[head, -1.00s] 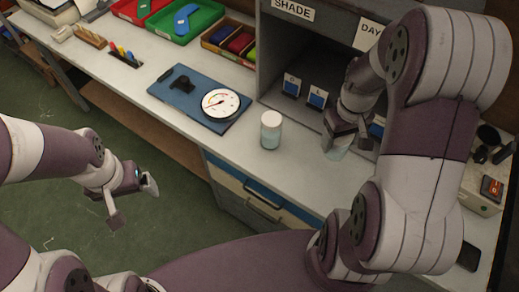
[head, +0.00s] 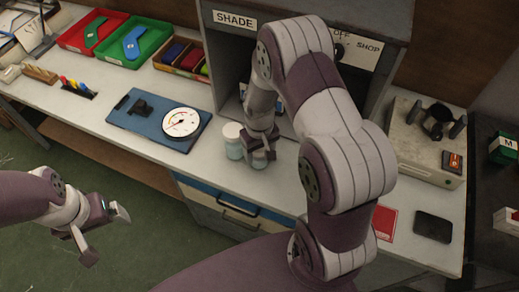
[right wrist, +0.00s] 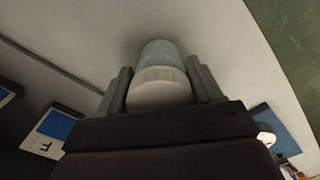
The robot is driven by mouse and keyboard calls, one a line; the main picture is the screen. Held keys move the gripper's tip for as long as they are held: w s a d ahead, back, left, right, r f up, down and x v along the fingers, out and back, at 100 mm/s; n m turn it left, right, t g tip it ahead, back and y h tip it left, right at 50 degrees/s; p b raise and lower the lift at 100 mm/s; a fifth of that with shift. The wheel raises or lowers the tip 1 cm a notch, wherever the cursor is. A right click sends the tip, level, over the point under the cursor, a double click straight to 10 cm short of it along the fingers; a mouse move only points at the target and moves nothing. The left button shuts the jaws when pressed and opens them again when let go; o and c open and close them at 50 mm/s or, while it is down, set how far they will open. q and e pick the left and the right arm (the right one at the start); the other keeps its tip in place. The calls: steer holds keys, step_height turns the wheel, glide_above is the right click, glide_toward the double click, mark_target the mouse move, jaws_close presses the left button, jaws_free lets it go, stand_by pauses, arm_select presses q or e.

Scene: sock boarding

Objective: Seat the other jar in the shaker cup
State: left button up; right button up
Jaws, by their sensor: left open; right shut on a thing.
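A jar (head: 232,138) with a white lid and pale blue-green contents stands on the bench in front of the booth. My right gripper (head: 259,156) is just right of it, pointing down and shut on a second jar, mostly hidden in the head view. In the right wrist view this held jar (right wrist: 162,68), with a white lid and pale blue-green body, sits between the two fingers. I cannot tell whether it touches the bench. A black holder (head: 437,120) on a beige machine at the right may be the shaker cup. My left gripper (head: 100,232) is open and empty, in front of the bench.
The grey booth (head: 229,55) with a SHADE label stands behind the right gripper. A blue board (head: 140,115) with a round dial lies to the left. The beige machine (head: 409,146), a red card (head: 382,222) and a dark flat item (head: 433,227) are to the right.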

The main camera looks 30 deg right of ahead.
steer(key=shift+f, duration=0.1)
steer(key=o, duration=1.2)
steer(key=shift+c, duration=0.2)
